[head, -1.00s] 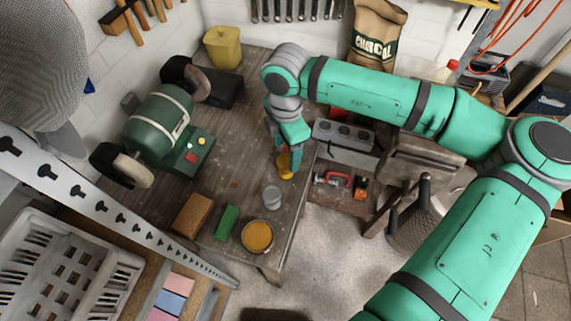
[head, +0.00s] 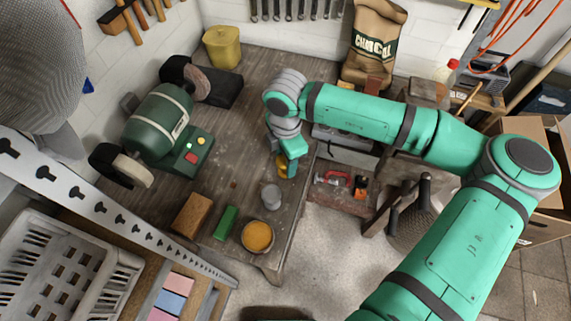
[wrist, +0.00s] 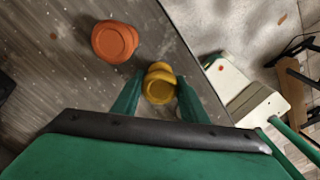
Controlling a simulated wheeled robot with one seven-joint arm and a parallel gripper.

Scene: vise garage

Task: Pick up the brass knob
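The brass knob (head: 281,168) is a small yellow, rounded piece on the wooden workbench near its right edge, partly hidden by my gripper in the head view. In the wrist view, the knob (wrist: 159,84) lies between the two green fingers. My gripper (wrist: 160,82) is open, with one finger on each side of the knob and a narrow gap showing. In the head view, my gripper (head: 287,164) is low at the bench, pointing down. Whether a finger touches the knob cannot be told.
An orange round piece (wrist: 114,41) is close to the knob in the wrist view. A grey cup (head: 271,197), an orange-filled bowl (head: 257,237), a green block (head: 225,222) and a brown block (head: 193,214) stand nearer the front. A bench grinder (head: 160,122) is at left. The bench middle is clear.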

